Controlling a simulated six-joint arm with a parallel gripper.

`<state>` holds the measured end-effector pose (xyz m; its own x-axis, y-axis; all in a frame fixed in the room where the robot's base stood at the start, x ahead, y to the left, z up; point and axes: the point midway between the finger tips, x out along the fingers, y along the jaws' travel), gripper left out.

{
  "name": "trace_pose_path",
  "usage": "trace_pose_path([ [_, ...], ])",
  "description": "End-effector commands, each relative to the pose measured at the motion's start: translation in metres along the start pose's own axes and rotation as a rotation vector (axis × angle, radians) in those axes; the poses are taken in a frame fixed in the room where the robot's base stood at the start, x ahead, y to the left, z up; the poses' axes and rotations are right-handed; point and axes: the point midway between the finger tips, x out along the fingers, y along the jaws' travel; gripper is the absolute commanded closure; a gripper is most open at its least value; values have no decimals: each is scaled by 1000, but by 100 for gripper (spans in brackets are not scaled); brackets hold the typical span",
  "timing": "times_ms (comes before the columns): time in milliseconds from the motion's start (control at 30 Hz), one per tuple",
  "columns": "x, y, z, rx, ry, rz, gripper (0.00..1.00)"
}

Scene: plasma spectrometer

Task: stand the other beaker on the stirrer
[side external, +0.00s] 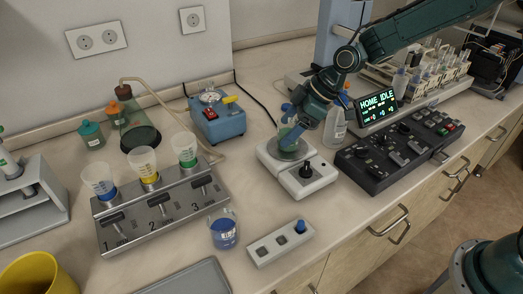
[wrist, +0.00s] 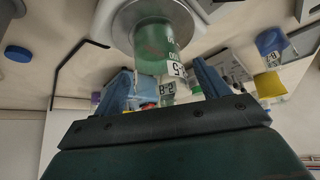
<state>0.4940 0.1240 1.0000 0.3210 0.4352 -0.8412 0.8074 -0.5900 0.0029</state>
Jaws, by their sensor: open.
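The stirrer (side external: 303,180) is a white unit with a black knob and a round plate, right of centre. A clear beaker with green contents (side external: 289,143) stands upright on its plate. It also shows in the wrist view (wrist: 154,42), on the round grey plate. Another beaker, with blue contents (side external: 224,232), stands on the bench in front of the three-station block. My gripper (side external: 288,120) is at the green beaker; its blue fingers are apart in the wrist view (wrist: 165,80), one to each side below the beaker in the picture. Whether they touch it I cannot tell.
The numbered block (side external: 165,217) holds three cups. A small box with a blue knob (side external: 280,244) sits right of the blue beaker. A black control panel (side external: 400,150) and a wash bottle (side external: 335,127) stand close right of the stirrer. A grey tray (side external: 190,280) lies in front.

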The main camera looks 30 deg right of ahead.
Motion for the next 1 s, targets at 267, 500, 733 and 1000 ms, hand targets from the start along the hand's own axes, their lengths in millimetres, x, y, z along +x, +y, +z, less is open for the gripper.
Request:
trace_pose_path([
  [267,-30,1,0,1,1,3,26],
  [500,-69,1,0,0,2,3,26],
  [733,-101,1,0,1,1,3,26],
  [1000,-117,0,0,1,0,1,26],
])
